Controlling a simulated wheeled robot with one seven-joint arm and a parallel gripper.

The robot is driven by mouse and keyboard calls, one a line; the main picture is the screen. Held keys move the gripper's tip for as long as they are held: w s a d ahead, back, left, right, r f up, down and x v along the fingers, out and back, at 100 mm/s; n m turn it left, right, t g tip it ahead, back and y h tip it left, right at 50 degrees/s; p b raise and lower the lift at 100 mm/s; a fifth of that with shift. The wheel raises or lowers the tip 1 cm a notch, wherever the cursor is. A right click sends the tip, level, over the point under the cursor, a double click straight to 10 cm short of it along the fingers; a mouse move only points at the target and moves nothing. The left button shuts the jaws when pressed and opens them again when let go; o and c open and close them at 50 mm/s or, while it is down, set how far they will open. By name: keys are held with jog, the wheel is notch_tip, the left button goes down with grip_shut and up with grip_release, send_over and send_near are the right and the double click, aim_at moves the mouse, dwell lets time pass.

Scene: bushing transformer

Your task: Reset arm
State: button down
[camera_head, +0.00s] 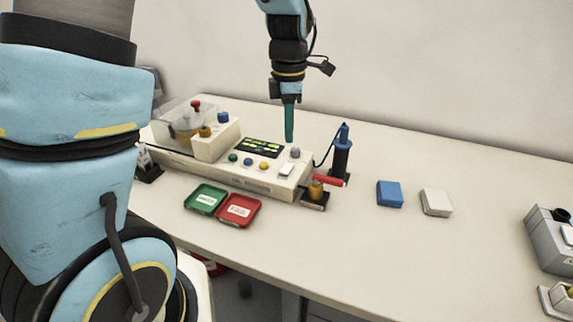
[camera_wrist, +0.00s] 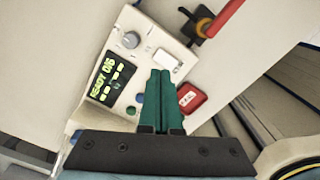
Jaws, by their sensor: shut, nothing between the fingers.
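My gripper (camera_head: 289,138) hangs from my arm above the back of the test device (camera_head: 272,180), its green fingers pointing down. In the wrist view my gripper (camera_wrist: 160,74) shows its two green fingers together with nothing between them. The device has a dark display (camera_wrist: 104,80) with lit green text reading "READY" and a number. A grey knob (camera_wrist: 131,40) and a white switch (camera_wrist: 168,61) sit on its top panel. The fingers are apart from the panel as far as I can see.
A green tray (camera_head: 206,199) and a red tray (camera_head: 239,210) lie in front of the device. A black post (camera_head: 341,158) with a cable and a red-handled part (camera_head: 327,181) stand at its right. A blue block (camera_head: 390,194) and a white block (camera_head: 436,202) lie further right, with free table between.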

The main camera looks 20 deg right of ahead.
jog(key=s+a+m+t, duration=0.1)
jog(key=s+a+m, duration=0.2)
jog(key=a+m, duration=1.4)
jog(key=a, duration=0.8)
jog(key=shift+s+a+f+t, duration=0.15)
jog(key=shift+a+f+t, duration=0.15)
jog(key=shift+f, duration=0.1)
